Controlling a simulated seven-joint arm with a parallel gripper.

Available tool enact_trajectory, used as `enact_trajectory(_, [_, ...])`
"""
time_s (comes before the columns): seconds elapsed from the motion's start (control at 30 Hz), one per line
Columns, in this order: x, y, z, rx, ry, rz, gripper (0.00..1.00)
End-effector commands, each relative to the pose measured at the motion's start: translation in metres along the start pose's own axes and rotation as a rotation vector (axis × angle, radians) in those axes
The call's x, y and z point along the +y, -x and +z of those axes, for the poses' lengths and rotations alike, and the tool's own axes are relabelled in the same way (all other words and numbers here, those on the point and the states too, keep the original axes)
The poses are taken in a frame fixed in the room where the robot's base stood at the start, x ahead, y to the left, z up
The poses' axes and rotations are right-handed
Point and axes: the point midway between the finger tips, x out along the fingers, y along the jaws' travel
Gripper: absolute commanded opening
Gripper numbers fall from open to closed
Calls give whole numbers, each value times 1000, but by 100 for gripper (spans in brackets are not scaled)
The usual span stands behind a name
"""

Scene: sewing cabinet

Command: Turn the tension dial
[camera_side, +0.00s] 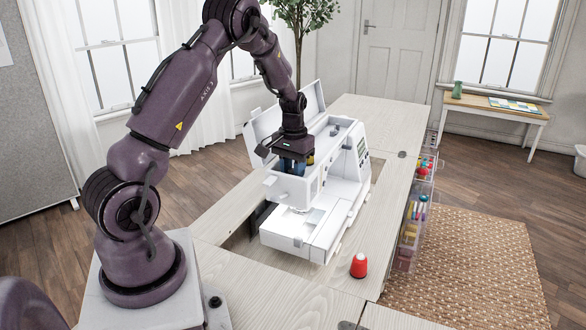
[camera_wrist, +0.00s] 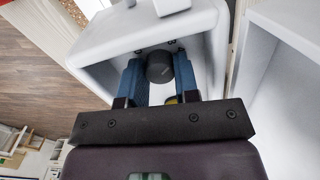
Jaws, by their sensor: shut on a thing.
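The white sewing machine (camera_side: 325,205) sits in the cabinet's opening with its top lid (camera_side: 256,130) swung up. My gripper (camera_side: 294,168) reaches down into the open top of the machine. In the wrist view, a dark grey round dial (camera_wrist: 160,67) sits inside the white housing (camera_wrist: 110,45). The two blue fingers of my gripper (camera_wrist: 157,76) are closed on either side of the dial. The dial is hidden by the gripper in the side view. I cannot read any marking on it.
The housing walls stand close around my fingers. A red, white-topped object (camera_side: 358,267) stands on the pale cabinet top (camera_side: 310,305) near the machine's front corner. A clear rack of coloured items (camera_side: 412,225) hangs at the cabinet's right side. The far cabinet top is mostly bare.

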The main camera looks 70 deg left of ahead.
Motion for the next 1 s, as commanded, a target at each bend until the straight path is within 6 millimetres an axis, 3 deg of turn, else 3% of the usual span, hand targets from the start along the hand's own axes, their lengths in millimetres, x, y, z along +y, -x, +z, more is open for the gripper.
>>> enact_trajectory(0.3, [0, 1, 0, 0, 119, 1, 5])
enact_trajectory(0.77, [0, 1, 0, 0, 137, 1, 5])
enact_trajectory(0.8, [0, 1, 0, 0, 137, 1, 31])
enact_trajectory(0.83, [0, 1, 0, 0, 137, 1, 38])
enact_trajectory(1.0, [0, 1, 0, 0, 136, 1, 40])
